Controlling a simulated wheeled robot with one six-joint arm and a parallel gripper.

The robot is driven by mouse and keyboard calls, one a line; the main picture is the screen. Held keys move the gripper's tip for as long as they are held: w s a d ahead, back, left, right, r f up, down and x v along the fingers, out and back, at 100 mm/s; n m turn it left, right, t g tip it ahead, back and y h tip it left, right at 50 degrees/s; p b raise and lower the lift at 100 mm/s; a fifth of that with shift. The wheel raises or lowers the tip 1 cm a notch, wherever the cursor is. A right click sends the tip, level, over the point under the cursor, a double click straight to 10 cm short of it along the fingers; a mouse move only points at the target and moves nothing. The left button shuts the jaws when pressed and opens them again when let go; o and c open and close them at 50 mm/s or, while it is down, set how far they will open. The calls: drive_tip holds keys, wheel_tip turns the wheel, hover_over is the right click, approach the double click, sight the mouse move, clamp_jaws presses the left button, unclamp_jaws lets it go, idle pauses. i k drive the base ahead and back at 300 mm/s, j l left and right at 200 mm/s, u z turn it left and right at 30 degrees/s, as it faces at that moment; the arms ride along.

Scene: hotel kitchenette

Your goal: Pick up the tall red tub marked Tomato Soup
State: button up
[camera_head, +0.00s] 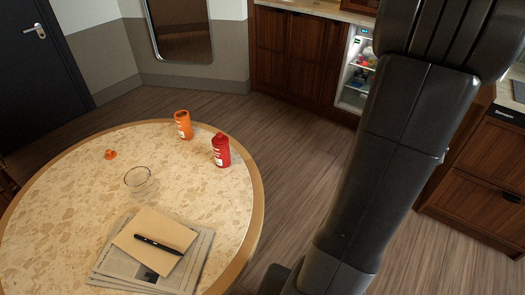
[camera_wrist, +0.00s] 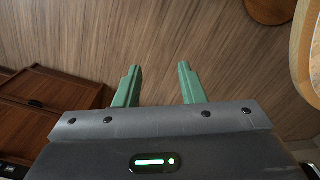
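A red tub (camera_head: 221,150) with a white label stands upright on the round table (camera_head: 60,187), near its right edge. Its label is too small to read. An orange container (camera_head: 183,125) stands just behind it to the left. My gripper (camera_wrist: 158,84) shows in the wrist view with its two green fingers apart and nothing between them. The red tub is not in the wrist view.
On the table are an orange cap (camera_head: 110,154), a clear glass bowl (camera_head: 138,177), a brown envelope (camera_head: 152,239), a black pen (camera_head: 158,244) and newspapers (camera_head: 112,272). Wooden cabinets (camera_head: 293,52) and an open lit fridge (camera_head: 356,68) stand behind. Floor between is clear.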

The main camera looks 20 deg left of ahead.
sight(221, 153)
drive_tip(key=i+l+u, duration=0.15)
drive_tip(key=u, duration=0.3)
drive_tip(key=i+l+u, duration=0.2)
drive_tip(key=u, duration=0.25)
drive_tip(key=i+l+u, duration=0.15)
drive_tip(key=u, duration=0.35)
drive_tip(key=l+u, duration=0.45)
drive_tip(key=i+u, duration=0.2)
drive_tip(key=u, duration=0.25)
drive_tip(key=i+l+u, duration=0.15)
drive_tip(key=u, duration=0.25)
drive_tip(key=i+l+u, duration=0.15)
drive_tip(key=u, duration=0.3)
drive_tip(key=l, duration=0.1)
